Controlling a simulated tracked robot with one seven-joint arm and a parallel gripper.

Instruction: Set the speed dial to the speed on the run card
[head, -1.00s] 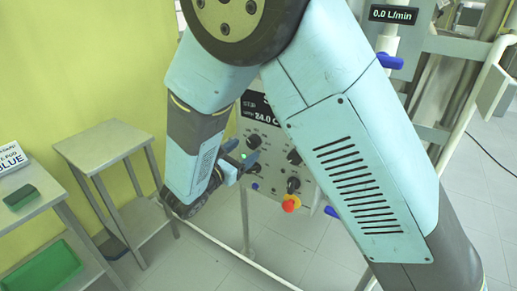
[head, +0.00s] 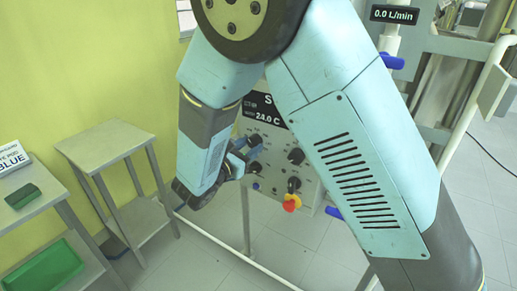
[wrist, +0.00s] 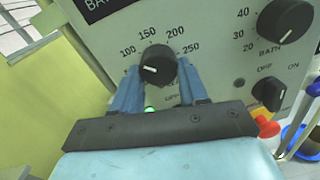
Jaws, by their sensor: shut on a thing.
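The speed dial (wrist: 158,65) is a round black knob with a white pointer mark, on a grey panel, with a scale showing 100, 150, 200 and 250 around it. The mark lies on the left side of the knob; its exact reading is hard to tell. My gripper (wrist: 158,82) has one blue finger on each side of the knob and is shut on it. In the head view my gripper (head: 242,152) is at the panel's left side, partly hidden by my arm. A white card (head: 12,158) at far left shows "BLUE"; its other text is cut off.
The panel (head: 306,190) also carries a bath knob (wrist: 285,20), an off/on knob (wrist: 268,93) and a red and yellow stop button (head: 291,203). Its display reads 24.0 C. A small metal table (head: 100,142) and a green tray (head: 45,270) stand at left.

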